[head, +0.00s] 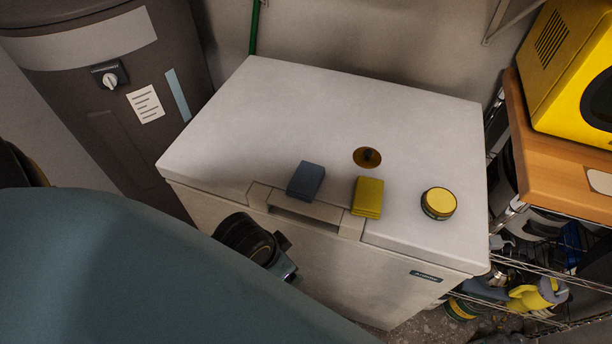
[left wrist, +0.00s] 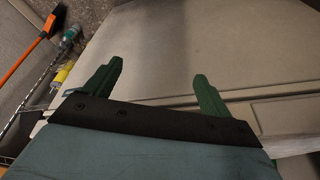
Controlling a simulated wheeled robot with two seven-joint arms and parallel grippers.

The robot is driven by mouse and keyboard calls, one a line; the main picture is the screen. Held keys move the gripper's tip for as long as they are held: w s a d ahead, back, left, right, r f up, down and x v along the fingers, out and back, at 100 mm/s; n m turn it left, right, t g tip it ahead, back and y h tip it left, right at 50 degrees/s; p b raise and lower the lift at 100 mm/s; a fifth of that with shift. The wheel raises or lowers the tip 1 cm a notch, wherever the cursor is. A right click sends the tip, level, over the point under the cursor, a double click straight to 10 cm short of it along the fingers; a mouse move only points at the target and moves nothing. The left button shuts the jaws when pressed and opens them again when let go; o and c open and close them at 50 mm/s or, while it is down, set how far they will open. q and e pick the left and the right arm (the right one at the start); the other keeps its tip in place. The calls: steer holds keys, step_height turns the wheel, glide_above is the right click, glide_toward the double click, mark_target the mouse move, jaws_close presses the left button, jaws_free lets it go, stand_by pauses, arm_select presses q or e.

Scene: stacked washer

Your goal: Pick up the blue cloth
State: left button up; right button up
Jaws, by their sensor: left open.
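The blue cloth (head: 306,181) is a small, flat, folded-looking block on the white chest freezer (head: 290,110), near the front edge above the handle recess. My left arm fills the lower left of the head view, and its dark wrist is in front of the freezer, below and left of the cloth. My left gripper (left wrist: 153,82) shows in the left wrist view with its two green fingers spread apart. Nothing is between them but pale freezer surface behind. The cloth is not seen in that view. My right gripper is not in view.
A yellow block (head: 367,197) lies right of the cloth, with a yellow-topped tin (head: 438,203) farther right. A brown round dish (head: 367,158) is behind them. A dark bin (head: 110,80) stands left; a wire shelf with a yellow microwave (head: 570,70) stands right. The freezer's back half is clear.

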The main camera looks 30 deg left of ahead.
arm_select(q)
steer(key=w+d+r+m+h, duration=0.2)
steer(key=w+d+r+m, duration=0.3)
steer(key=r, duration=0.3)
steer(key=m+g+y, duration=0.3)
steer(key=m, duration=2.3)
glide_toward(306, 176)
steer(key=f, duration=0.1)
steer(key=f+b, duration=0.1)
steer(key=f, duration=0.1)
steer(key=shift+w+a, duration=0.1)
steer(key=shift+a, duration=0.1)
steer(key=shift+d+f+b, duration=0.1)
steer(key=shift+f+b, duration=0.2)
steer(key=shift+f, duration=2.85)
steer(key=c, duration=1.1)
step_height(306, 176, up, 10)
steer(key=shift+r+p, duration=0.1)
steer(key=shift+p, duration=0.55)
